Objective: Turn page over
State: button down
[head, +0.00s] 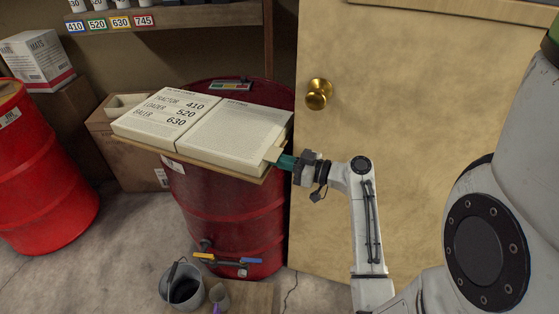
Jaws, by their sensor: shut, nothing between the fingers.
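An open book (230,135) lies on a board on top of a dark red drum (235,220). Its left page (150,125) shows large lines: tractor 410, loader 520, baler 630. Its right page (245,122) has small print, too small to read. A pale tab (272,154) shows at the right page's near right corner. My gripper (280,160) is at that corner, its teal fingers shut and empty beside the tab. I cannot tell whether the fingers touch the paper.
A wooden door with a brass knob (318,94) stands close behind my arm. A bright red drum (40,180) and a cardboard box (115,140) are at left. A shelf (190,17) with number labels hangs above. A bucket (183,287) sits below the drum's tap (206,246).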

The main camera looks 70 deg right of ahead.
jog(key=shift+w+r+p, duration=0.2)
jog(key=shift+r+p, duration=0.65)
jog(key=shift+r, duration=0.9)
jog(key=shift+w+r+p, duration=0.15)
jog(key=shift+r+p, duration=0.65)
jog(key=shift+r, duration=0.95)
jog(key=w+r+p, duration=0.3)
jog(key=r, duration=0.4)
jog(key=shift+w, duration=0.25)
jog(key=shift+d, duration=0.1)
jog(key=w+r+p, duration=0.1)
jog(key=w+r, duration=0.4)
jog(key=w, duration=0.3)
jog(key=shift+d, duration=0.15)
